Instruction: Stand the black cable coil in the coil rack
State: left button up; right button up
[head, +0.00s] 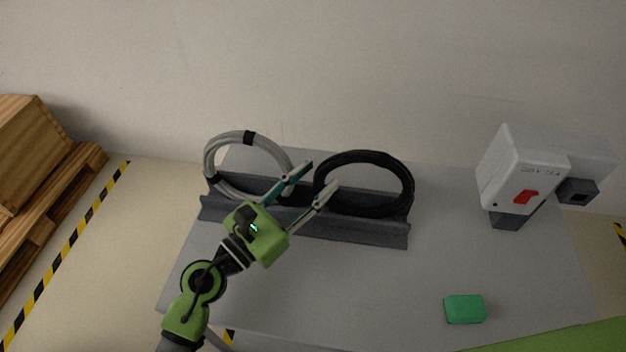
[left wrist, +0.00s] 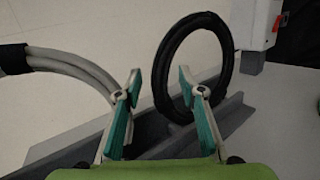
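The black cable coil (head: 364,154) stands upright in the right part of the dark grey coil rack (head: 330,230). A grey cable coil (head: 209,158) with black bands stands in the rack's left part. My left gripper (head: 322,176) is open, with its fingers above the rack between the two coils. In the left wrist view its right finger overlaps the edge of the black coil (left wrist: 159,75). I cannot tell whether they touch. My right gripper does not show in either view.
A white box with a red switch (head: 520,175) stands at the table's back right. A green block (head: 465,309) lies at the front right. The grey table top (head: 400,285) is clear in front of the rack.

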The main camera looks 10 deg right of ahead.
pick_arm(q)
jog(key=shift+a+f, duration=0.1)
jog(key=shift+f, duration=0.1)
jog(key=shift+s+a, duration=0.25)
jog(key=shift+a, duration=0.05)
jog(key=v, duration=1.1)
